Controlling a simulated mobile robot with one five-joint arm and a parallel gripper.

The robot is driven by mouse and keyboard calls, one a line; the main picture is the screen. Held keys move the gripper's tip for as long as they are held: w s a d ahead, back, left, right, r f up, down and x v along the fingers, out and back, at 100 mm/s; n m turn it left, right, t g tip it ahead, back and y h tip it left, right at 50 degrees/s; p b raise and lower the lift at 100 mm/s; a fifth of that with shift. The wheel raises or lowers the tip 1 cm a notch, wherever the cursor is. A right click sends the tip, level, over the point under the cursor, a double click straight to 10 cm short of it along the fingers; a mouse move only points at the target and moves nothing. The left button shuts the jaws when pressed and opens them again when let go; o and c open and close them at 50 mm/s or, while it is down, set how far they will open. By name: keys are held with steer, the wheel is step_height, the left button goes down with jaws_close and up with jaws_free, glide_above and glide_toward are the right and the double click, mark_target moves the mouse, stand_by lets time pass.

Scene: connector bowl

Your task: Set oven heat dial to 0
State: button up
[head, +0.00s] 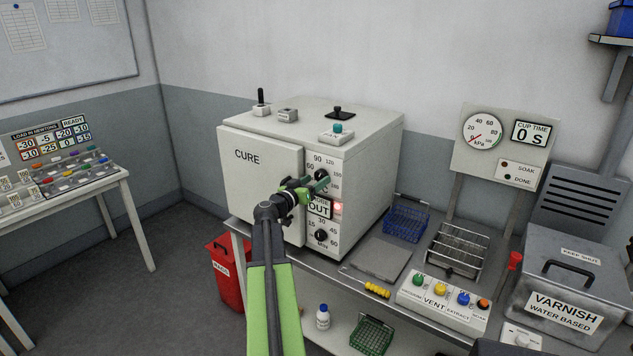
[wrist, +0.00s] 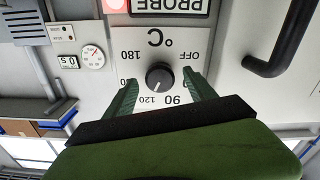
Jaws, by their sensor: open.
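The oven (head: 370,140) is a pale box with a door marked CURE. Its heat dial (wrist: 159,76) is a black round knob on a white °C plate, upside down in the wrist view. OFF, 90, 120 and 180 are readable there; I see no 0. A small pale mark on the knob seems to face the 120 side, but is too small to be sure. My gripper (wrist: 160,80) is open, its green fingers on either side of the dial. I cannot tell whether they touch it. In the head view my gripper (head: 320,184) partly covers the dial.
A second knob (head: 321,235), for minutes, sits below the OUT display (head: 319,209) and lit red lamp (head: 338,207). The door handle (wrist: 283,40) is close by in the wrist view. A blue basket (head: 406,222) and wire rack (head: 457,250) stand right of the oven.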

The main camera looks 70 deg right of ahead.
steer(key=shift+s+d, duration=0.15)
steer(key=shift+d, duration=0.55)
